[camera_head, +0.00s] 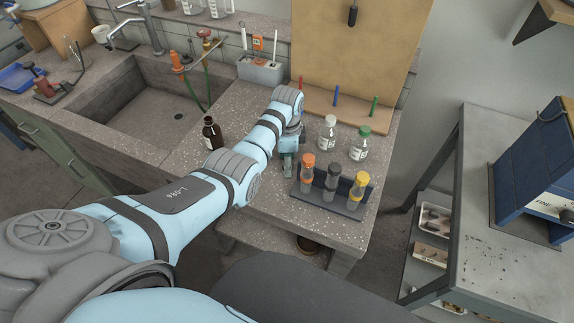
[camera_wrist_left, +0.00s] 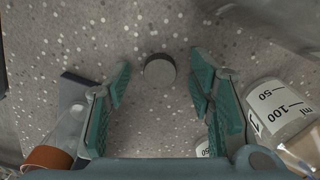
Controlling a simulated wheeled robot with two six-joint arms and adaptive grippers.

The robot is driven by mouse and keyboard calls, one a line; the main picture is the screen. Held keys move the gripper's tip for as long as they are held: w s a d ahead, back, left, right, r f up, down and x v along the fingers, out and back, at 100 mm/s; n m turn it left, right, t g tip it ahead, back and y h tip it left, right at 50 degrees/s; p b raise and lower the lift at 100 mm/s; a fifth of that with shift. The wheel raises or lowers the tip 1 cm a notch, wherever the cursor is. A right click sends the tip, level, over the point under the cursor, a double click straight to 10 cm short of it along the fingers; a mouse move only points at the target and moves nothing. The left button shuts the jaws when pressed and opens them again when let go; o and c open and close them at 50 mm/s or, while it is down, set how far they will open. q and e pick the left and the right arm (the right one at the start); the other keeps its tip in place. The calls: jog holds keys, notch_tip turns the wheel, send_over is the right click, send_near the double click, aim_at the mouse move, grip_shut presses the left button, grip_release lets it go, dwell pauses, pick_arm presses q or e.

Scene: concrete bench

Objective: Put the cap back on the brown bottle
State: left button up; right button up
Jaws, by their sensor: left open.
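The brown bottle (camera_head: 212,135) stands upright on the bench at the sink's right edge, left of my left forearm. A small round grey cap (camera_wrist_left: 159,69) lies on the speckled bench in the left wrist view. My left gripper (camera_head: 288,166) points down at the bench, left of the tube rack. In the wrist view its green-padded fingers (camera_wrist_left: 160,88) are open, with the cap showing between their tips and a gap on both sides. How high the fingers are above the cap I cannot tell. The cap is hidden in the head view. My right gripper is not in view.
The rack (camera_head: 325,200) with orange-, grey- and yellow-topped tubes is close to the gripper's right. A white-capped bottle (camera_head: 327,132) and a green-capped bottle (camera_head: 360,143) stand behind it. The sink (camera_head: 165,108) is at left. Some bench beyond the brown bottle is clear.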

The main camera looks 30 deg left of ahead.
pick_arm(q)
jog(key=shift+c, duration=0.6)
jog(key=c, duration=0.7)
jog(key=shift+c, duration=0.2)
jog(key=shift+r, duration=0.1)
jog(key=shift+r+p, duration=0.3)
jog(key=shift+r, duration=0.3)
notch_tip(320, 180, up, 19)
jog(key=p, duration=0.8)
jog(key=shift+f, duration=0.25)
